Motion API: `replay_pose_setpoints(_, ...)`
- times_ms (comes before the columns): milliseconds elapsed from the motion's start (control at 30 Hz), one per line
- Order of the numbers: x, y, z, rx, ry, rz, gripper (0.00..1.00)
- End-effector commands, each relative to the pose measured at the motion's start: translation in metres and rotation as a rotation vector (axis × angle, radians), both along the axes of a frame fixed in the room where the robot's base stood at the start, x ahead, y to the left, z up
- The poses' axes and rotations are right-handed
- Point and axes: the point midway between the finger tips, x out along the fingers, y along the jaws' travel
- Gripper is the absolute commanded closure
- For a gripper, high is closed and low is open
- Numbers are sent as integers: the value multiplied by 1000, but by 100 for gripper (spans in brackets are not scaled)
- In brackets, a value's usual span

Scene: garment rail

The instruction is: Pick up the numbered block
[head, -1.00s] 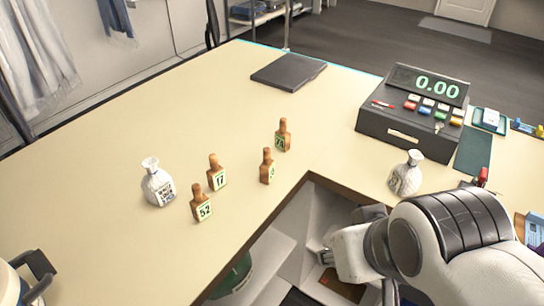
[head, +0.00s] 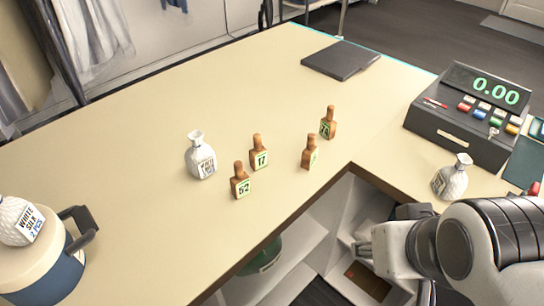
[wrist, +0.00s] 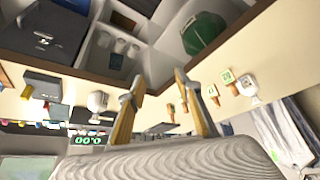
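Several brown bottle-shaped wooden blocks with green-edged number tags stand upright on the cream counter. In the head view, block 52 (head: 240,181) is nearest, with block 17 (head: 258,152) just behind it. A block with an unclear tag (head: 310,152) stands to their right. A block that seems to read 75 or 76 (head: 328,122) stands farthest back. The wrist view shows some of them small, including one (wrist: 227,80) right of the fingers. My gripper (wrist: 158,86) is open and empty, its fingers apart. In the head view it is beside the counter's inner edge, right of the blocks.
A white bag-like bottle (head: 201,156) stands left of the blocks, another (head: 451,178) near the register (head: 467,116). A dark flat folder (head: 341,60) lies behind. A blue-and-white jug (head: 42,268) with a White Silk bag (head: 17,222) is at left. Open shelving (head: 310,240) lies below the counter.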

Motion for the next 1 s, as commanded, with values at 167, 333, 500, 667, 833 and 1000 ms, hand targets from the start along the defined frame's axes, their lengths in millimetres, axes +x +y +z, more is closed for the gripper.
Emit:
replay_pose_setpoints(167,10,-4,2,-16,-16,-3,66)
replay_pose_setpoints(333,37,-17,9,-65,-63,-5,66)
replay_pose_setpoints(500,81,-33,20,-137,-145,5,66)
replay_pose_setpoints(667,127,-46,31,-206,-229,35,66)
replay_pose_setpoints(833,173,-51,41,-264,-318,87,66)
replay_pose_setpoints(1000,218,-50,48,-307,-403,156,66)
